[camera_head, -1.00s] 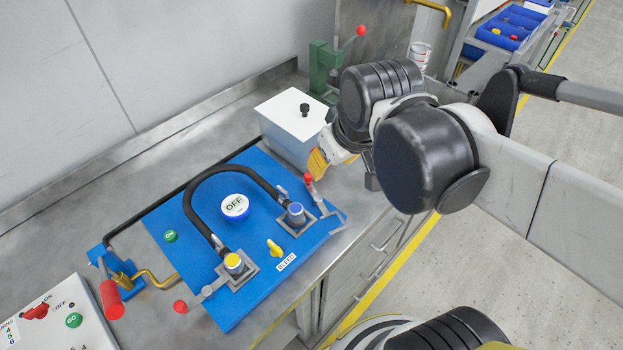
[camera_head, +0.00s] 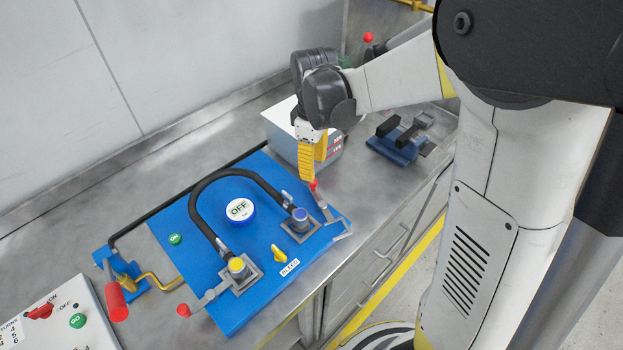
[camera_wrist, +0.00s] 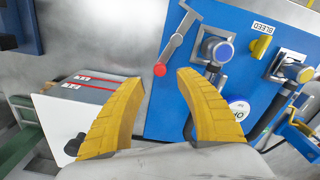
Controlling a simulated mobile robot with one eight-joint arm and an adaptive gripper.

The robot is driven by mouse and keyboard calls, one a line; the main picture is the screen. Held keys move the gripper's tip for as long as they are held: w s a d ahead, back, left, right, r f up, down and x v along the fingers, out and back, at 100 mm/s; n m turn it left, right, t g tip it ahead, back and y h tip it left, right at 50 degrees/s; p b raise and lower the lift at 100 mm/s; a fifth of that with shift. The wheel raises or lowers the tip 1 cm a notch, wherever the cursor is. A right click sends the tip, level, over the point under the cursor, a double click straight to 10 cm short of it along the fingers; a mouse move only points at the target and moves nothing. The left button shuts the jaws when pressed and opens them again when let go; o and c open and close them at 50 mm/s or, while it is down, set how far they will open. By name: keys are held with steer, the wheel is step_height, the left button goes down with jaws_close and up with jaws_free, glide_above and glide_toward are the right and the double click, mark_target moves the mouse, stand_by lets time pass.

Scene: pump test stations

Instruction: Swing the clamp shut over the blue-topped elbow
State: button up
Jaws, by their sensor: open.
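The blue-topped elbow (camera_head: 300,215) stands on the blue panel (camera_head: 205,275), at the right end of a black hose. It also shows in the wrist view (camera_wrist: 222,50). Beside it is a grey clamp with a lever (camera_head: 325,208) ending in a red ball (camera_head: 313,185). In the wrist view the clamp lever (camera_wrist: 176,42) lies swung out to the side of the elbow, its red ball (camera_wrist: 160,69) apart from it. My gripper (camera_head: 312,175) has yellow fingers and is open. In the wrist view the red ball lies just beyond and between the fingertips (camera_wrist: 162,75); contact is not clear.
A white-topped box (camera_head: 285,125) stands close behind my gripper. A yellow-topped elbow (camera_head: 238,267) with its own red-ball clamp lever (camera_head: 200,302) is at the panel's front. A blue vise (camera_head: 397,145) is at right.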

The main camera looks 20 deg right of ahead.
mark_target(326, 209)
step_height(326, 209, down, 6)
steer(key=shift+b, duration=0.9)
jaws_close()
